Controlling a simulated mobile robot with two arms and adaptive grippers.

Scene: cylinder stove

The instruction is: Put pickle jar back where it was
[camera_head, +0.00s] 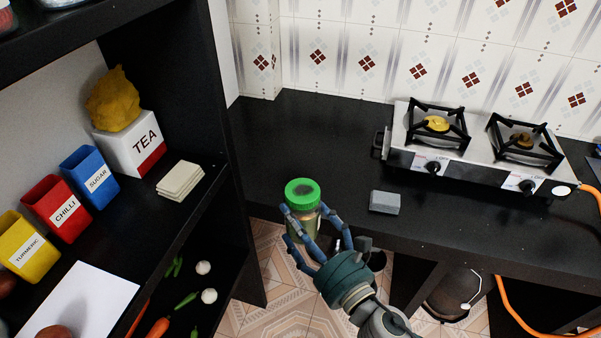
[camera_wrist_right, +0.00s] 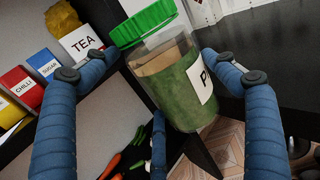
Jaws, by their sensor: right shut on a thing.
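The pickle jar (camera_head: 302,194) has a green lid and clear walls. In the head view it is held by my right gripper (camera_head: 307,226), in front of the black counter's left part and to the right of the shelf. In the right wrist view the jar (camera_wrist_right: 180,85) shows green contents and a white label, partly cut off, with a letter P. The blue fingers of my right gripper (camera_wrist_right: 160,90) are around it, and the jar looks tilted in that view. My left gripper is in neither view.
A black shelf (camera_head: 225,150) on the left holds a tea box (camera_head: 130,145), chilli, sugar and turmeric boxes, and stacked pale slabs (camera_head: 180,180). Vegetables lie lower down. The counter (camera_head: 300,130) bears a stove (camera_head: 470,150) and a grey block (camera_head: 384,202); its left part is clear.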

